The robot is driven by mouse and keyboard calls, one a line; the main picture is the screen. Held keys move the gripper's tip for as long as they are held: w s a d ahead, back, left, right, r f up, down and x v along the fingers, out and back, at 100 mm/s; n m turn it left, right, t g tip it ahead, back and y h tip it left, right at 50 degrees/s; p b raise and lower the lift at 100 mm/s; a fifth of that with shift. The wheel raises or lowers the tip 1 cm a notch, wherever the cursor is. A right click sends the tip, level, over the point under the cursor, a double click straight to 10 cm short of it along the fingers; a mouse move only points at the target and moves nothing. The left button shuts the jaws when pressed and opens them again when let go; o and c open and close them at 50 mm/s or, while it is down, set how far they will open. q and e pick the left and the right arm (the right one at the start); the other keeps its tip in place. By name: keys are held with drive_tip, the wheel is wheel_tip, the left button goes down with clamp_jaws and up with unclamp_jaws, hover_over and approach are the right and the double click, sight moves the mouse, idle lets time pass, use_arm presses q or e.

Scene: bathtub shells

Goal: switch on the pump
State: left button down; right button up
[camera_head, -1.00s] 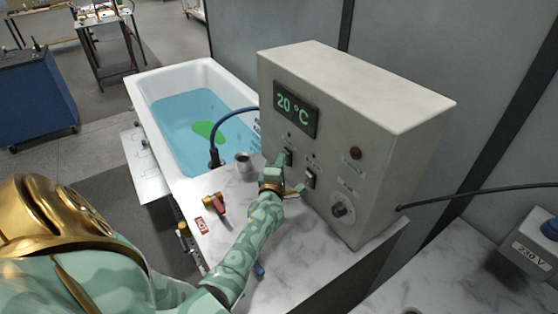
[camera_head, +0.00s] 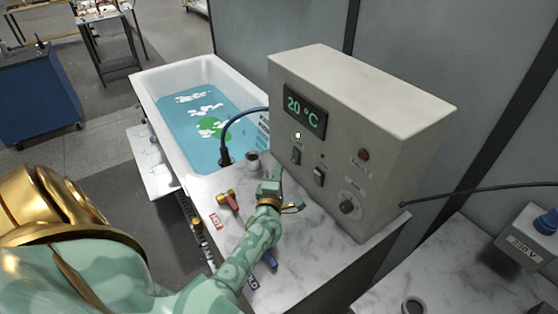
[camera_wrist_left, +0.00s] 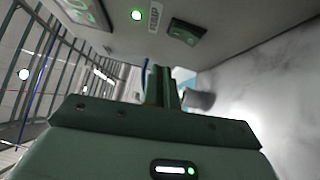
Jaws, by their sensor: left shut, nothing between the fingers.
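The grey control box (camera_head: 380,105) stands on the marble counter. Its left rocker switch (camera_head: 296,155) has a lit lamp (camera_head: 297,135) above it. The wrist view shows the lamp (camera_wrist_left: 136,14) glowing green, the PUMP label (camera_wrist_left: 155,16) and the dark green switch (camera_wrist_left: 187,31). My left gripper (camera_head: 278,172) is shut and empty, just in front of and below that switch, apparently a little clear of the panel. Its fingers (camera_wrist_left: 163,84) also show in the wrist view. The tub's blue water (camera_head: 205,130) has white patches and a green shape in it. My right gripper is out of view.
A second switch (camera_head: 319,176), an unlit red button (camera_head: 364,155) and a round knob (camera_head: 347,207) share the panel. A grey cup (camera_head: 252,160), a red-handled tap (camera_head: 229,199) and a blue-handled tap (camera_head: 270,258) are close to my left arm. A black cable leaves the box's right side.

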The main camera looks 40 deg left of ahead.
use_arm(q)
drive_tip(key=v, duration=0.1)
drive_tip(key=p+v, duration=0.1)
drive_tip(key=v, duration=0.1)
drive_tip(key=p+v, duration=0.1)
drive_tip(key=v, duration=0.1)
drive_tip(key=shift+s+r, duration=0.25)
drive_tip(key=shift+r, duration=0.1)
